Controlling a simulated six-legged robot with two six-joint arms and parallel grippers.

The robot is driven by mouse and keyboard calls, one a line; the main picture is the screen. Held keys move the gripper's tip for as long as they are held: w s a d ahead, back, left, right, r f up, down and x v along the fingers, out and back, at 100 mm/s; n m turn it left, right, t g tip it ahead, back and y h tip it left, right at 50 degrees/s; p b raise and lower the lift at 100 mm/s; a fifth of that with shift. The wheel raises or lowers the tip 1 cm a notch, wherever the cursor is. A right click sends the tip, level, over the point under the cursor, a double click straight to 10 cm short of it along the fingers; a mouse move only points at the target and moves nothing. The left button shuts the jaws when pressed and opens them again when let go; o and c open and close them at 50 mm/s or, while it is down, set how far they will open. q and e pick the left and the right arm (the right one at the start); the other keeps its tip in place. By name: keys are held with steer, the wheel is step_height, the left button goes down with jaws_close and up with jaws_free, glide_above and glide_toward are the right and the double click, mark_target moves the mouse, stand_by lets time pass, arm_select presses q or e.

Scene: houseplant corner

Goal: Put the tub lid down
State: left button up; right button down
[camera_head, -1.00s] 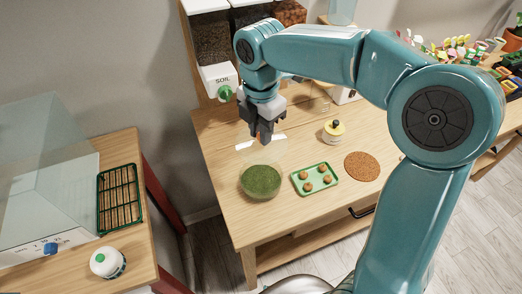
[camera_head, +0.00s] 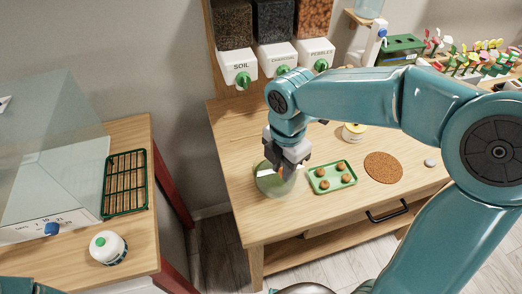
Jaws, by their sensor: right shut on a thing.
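My right gripper (camera_head: 281,171) points down over the round tub (camera_head: 270,186) near the left front of the wooden bench. It is shut on the tub lid (camera_head: 265,167), a pale, see-through piece whose whitish parts show on both sides of the fingers. The lid overlaps the tub in the picture. I cannot tell whether it touches the rim. The tub holds something green, now mostly hidden by the lid and gripper. My left gripper is not in view.
A green tray (camera_head: 333,177) with several brown pellets stands close right of the tub. A round cork mat (camera_head: 383,167) lies further right. A yellow-and-white pot (camera_head: 353,133) stands behind the tray. Dispensers, one marked SOIL (camera_head: 238,66), hang at the back.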

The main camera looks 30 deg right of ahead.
steer(key=w+d+p, duration=0.4)
steer(key=w+p, duration=0.2)
steer(key=w, duration=1)
steer(key=f, duration=0.2)
steer(key=w+f, duration=0.1)
steer(key=f, duration=0.4)
steer(key=shift+w+d+p, duration=0.2)
steer(key=shift+w+p, duration=0.1)
steer(key=shift+p, duration=0.1)
steer(key=shift+f, duration=0.15)
